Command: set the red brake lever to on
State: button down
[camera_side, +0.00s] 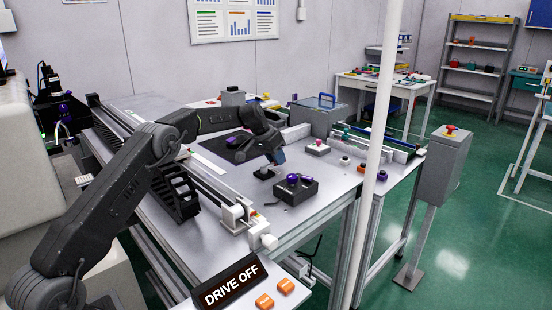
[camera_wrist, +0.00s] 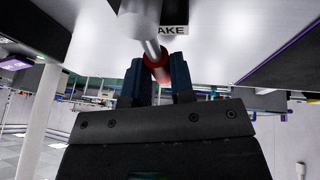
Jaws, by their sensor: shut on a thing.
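The brake lever is a metal rod with a red grip (camera_wrist: 157,70) in the wrist view. The two dark fingers of my gripper (camera_wrist: 156,64) are on either side of the red grip and shut on it. A label (camera_wrist: 173,30) behind the rod reads "AKE", its start hidden by the rod. In the side view my gripper (camera_side: 278,157) is low over the table, above a small black base (camera_side: 264,174). The lever is too small and too hidden there to make out its setting.
A black box with purple knobs (camera_side: 295,188) stands right of my gripper. A sign (camera_side: 232,281) reads "DRIVE OFF", beside orange buttons (camera_side: 265,301). A white post (camera_side: 375,150) rises in front of the table. A grey case (camera_side: 319,116) stands behind.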

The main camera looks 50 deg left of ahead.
jog(key=shift+d, duration=0.1)
jog(key=c, duration=1)
grip_release()
jog(key=shift+o, duration=0.2)
jog(key=shift+r, duration=0.1)
jog(key=v, duration=1.3)
jog(key=shift+s+r, duration=0.25)
